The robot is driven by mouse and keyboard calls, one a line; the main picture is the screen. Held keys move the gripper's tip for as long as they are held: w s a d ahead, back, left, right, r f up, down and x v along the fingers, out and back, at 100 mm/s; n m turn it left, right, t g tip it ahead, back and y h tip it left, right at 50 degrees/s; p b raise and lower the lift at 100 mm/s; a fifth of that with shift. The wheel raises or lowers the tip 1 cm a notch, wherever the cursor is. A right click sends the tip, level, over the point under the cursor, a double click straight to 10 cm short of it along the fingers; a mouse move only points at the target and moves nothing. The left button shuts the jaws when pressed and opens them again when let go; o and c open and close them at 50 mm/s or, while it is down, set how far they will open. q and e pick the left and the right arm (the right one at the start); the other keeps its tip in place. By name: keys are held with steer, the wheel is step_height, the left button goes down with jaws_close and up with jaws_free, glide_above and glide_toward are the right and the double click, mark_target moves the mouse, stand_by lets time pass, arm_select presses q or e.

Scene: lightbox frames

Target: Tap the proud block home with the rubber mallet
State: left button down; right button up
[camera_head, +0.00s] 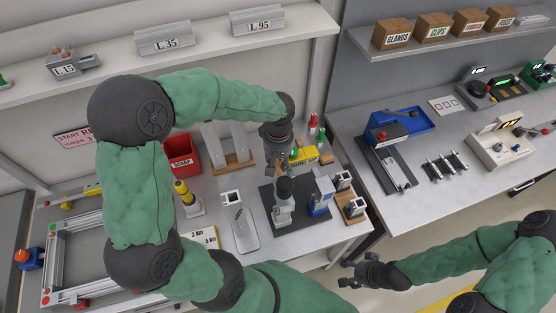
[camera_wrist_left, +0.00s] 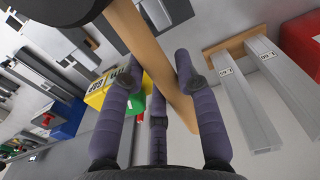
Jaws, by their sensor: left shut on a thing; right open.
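The rubber mallet has a pale wooden handle (camera_wrist_left: 160,60) and a dark head (camera_wrist_left: 55,10), which is cut off at the top of the left wrist view. My left gripper (camera_head: 277,160) is shut around the handle, with its purple fingers (camera_wrist_left: 158,95) on both sides. In the head view the mallet is above the dark mat (camera_head: 268,197), over a grey upright piece (camera_head: 284,212). I cannot tell whether they touch. I cannot make out which piece is the proud block. My right gripper (camera_head: 362,272) is open and empty, off the bench at lower right.
A blue-and-grey device (camera_head: 320,196) stands on the mat's right side. A red bin (camera_head: 181,155), a wooden base with grey profiles (camera_head: 240,160) and a yellow box (camera_head: 303,156) stand behind. A yellow-topped post (camera_head: 183,192) is left. A second bench (camera_head: 430,125) is right, across a gap.

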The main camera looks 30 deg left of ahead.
arm_select(q)
steer(key=shift+f+b, duration=0.75)
steer(key=shift+f, duration=0.15)
steer(key=shift+s+d+r, duration=0.1)
steer(key=shift+r, duration=0.05)
steer(key=shift+r+p, duration=0.3)
steer(key=shift+p, duration=0.1)
step_height(320, 180, up, 4)
steer(key=p, duration=0.3)
steer(key=shift+r, duration=0.2)
steer(key=shift+f, duration=0.1)
